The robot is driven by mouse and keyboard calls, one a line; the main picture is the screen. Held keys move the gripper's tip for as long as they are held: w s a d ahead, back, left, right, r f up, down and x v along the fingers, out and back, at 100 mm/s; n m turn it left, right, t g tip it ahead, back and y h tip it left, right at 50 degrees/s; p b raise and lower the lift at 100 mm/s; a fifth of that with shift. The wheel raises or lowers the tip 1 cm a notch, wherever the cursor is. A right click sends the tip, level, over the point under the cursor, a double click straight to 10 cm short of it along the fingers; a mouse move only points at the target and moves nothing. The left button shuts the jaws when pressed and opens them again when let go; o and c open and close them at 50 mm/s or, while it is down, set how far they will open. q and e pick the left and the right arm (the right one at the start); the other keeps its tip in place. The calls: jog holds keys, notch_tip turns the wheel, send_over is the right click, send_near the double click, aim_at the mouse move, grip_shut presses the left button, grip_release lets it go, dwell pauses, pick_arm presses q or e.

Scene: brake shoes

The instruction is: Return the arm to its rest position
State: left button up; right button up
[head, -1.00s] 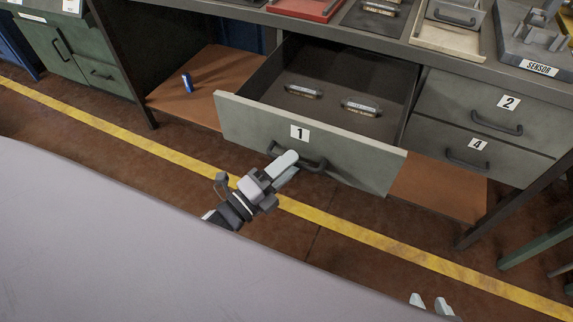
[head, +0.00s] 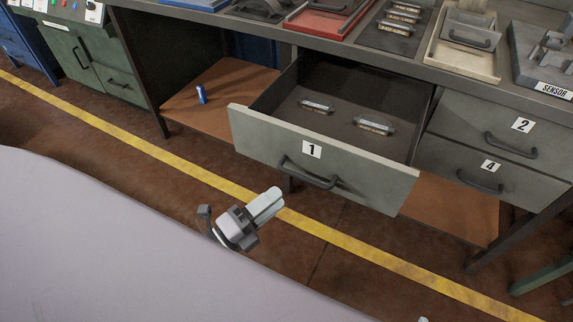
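My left gripper (head: 268,203) is in front of drawer 1 (head: 330,165), below and left of its handle (head: 308,176). It is apart from the handle and holds nothing that I can see. Its two fingers lie close together, side by side. Drawer 1 stands pulled open, with two brake shoes (head: 317,106) (head: 374,125) lying inside. Only a fingertip of my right gripper (head: 424,319) shows at the bottom edge, so its state cannot be made out.
The bench top above holds a red tray (head: 322,24), a dark mat (head: 390,42) with several brake shoes, a light tray (head: 462,62) and the sensor fixture (head: 545,72). Drawers 2 (head: 490,140) and 4 (head: 485,180) are closed. A blue can (head: 201,94) stands on the lower shelf. The floor in front is clear.

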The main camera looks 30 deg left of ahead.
pick_arm(q)
jog(key=s+d+f+n+g+y, duration=0.1)
jog(key=s+f+n+g+y, duration=0.25)
jog(key=n, duration=0.75)
jog(key=s+f+n+g+y, duration=0.2)
jog(key=s+f+n+g, duration=0.25)
jog(key=n, duration=0.65)
notch_tip(320, 180, up, 9)
jog(key=a+p, duration=0.1)
jog(key=p, duration=1.1)
jog(key=shift+a+m+y, duration=0.3)
jog(key=shift+y, duration=0.05)
